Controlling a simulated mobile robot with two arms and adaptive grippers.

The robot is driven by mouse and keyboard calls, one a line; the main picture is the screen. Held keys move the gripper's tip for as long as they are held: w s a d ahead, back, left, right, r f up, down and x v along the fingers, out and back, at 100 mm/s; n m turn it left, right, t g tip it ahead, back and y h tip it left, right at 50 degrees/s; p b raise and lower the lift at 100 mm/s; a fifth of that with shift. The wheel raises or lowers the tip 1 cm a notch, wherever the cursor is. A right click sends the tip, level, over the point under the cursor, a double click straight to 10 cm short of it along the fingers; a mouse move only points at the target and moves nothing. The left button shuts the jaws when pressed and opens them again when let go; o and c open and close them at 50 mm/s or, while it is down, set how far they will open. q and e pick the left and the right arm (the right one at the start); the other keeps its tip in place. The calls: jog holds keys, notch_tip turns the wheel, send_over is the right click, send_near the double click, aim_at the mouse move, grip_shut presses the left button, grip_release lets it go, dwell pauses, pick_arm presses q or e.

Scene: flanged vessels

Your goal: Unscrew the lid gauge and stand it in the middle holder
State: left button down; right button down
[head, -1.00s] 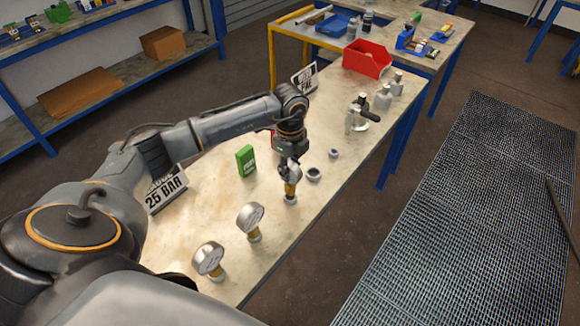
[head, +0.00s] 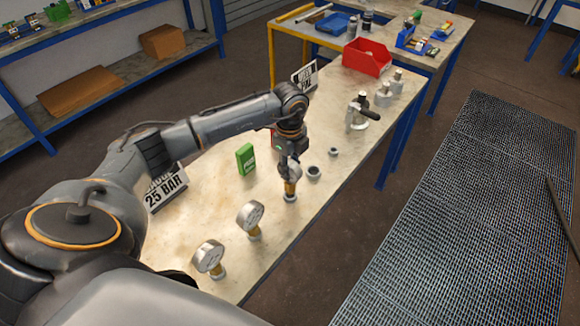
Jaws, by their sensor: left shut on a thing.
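My left gripper (head: 291,176) points down over the bench and is shut on a gauge. Its brass-coloured stem (head: 291,187) shows below the fingers, and the fingers hide its dial. The stem stands upright over a small grey round holder (head: 290,198); I cannot tell whether it is fully seated. A grey ring-shaped piece (head: 314,173) and a smaller one (head: 333,152) are empty beyond the gripper. My right gripper is not in view.
A metal fitting with a black handle (head: 361,112) and grey vessels (head: 383,95) stand farther back. A red bin (head: 367,58), a green box (head: 246,158) and a 25 BAR sign (head: 166,188) are on the bench (head: 215,215).

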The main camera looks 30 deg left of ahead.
pick_arm(q)
jog(key=shift+f, duration=0.1)
jog(key=shift+f+b, duration=1.05)
jog(key=shift+f, duration=0.25)
jog(key=c, duration=1)
grip_release()
jog(key=shift+r, duration=0.1)
notch_tip(320, 180, up, 12)
